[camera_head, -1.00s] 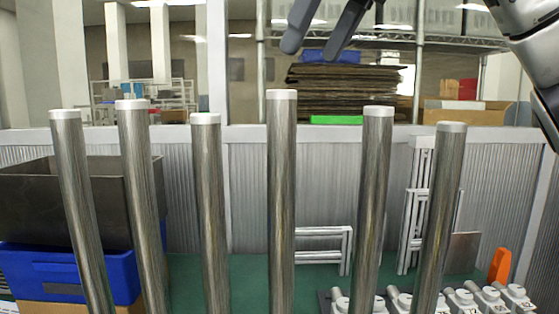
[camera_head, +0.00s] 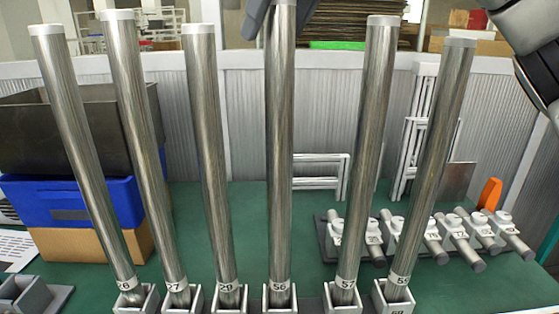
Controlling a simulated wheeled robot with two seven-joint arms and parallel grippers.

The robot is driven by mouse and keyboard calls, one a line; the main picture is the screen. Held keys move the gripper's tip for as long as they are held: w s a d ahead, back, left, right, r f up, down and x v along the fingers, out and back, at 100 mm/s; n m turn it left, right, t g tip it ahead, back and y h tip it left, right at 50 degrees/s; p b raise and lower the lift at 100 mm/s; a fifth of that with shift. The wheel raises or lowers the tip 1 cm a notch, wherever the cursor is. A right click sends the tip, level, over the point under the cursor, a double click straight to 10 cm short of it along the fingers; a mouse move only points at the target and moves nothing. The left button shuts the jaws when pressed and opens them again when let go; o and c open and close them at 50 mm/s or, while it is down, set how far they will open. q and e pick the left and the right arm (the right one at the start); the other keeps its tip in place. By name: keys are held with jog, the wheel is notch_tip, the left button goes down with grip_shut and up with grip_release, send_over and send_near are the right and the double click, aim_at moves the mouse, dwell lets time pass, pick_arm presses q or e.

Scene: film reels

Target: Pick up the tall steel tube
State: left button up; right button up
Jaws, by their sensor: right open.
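Several steel tubes stand upright in small grey holders, each with a number label near its foot. The middle one (camera_head: 280,150), labelled 56, is the tallest, and its top meets the upper edge of the picture. My right gripper (camera_head: 277,20) is open at the top of this tube. Its dark fingers show to the left and right behind the tube; contact cannot be told. Other tubes stand to the left (camera_head: 210,150) and right (camera_head: 368,150). My left gripper is not in view.
Neighbouring tubes stand close on both sides. A blue bin (camera_head: 60,203) with a dark box (camera_head: 50,140) on it is at the left. A rack of metal fittings (camera_head: 330,245) and an orange piece (camera_head: 489,194) lie at the right on the green surface (camera_head: 200,205).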

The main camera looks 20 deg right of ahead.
jog(key=shift+r, duration=0.1)
grip_shut()
